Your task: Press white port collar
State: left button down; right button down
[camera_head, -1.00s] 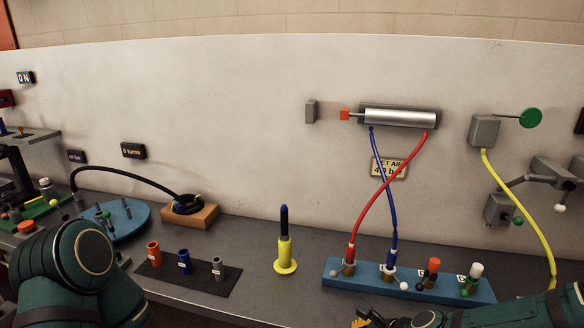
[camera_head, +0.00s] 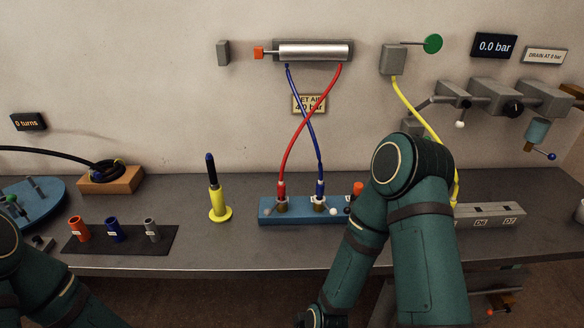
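The blue port block (camera_head: 285,217) sits on the bench, right of centre. A red hose (camera_head: 292,142) plugs into its left port and a blue hose (camera_head: 311,143) into the port beside it. An orange port piece (camera_head: 358,187) shows at the edge of my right arm. The white port, its collar and the block's right end are hidden behind that arm. My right arm rises in front of the block and bends back down toward the bottom edge. My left arm is at the lower left. Neither gripper's fingers show.
A yellow stand with a dark blue top (camera_head: 218,203) stands left of the block. A dark mat (camera_head: 135,246) holds orange, blue and grey sleeves. A grey block marked D6 and D7 (camera_head: 492,212) lies right of my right arm. A yellow hose (camera_head: 412,108) hangs behind that arm.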

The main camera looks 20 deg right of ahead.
aim_at(333, 212)
jog(key=k+l, duration=0.1)
jog(key=l, duration=0.8)
jog(key=k+l, duration=0.15)
jog(key=l, duration=0.3)
jog(key=u, duration=0.05)
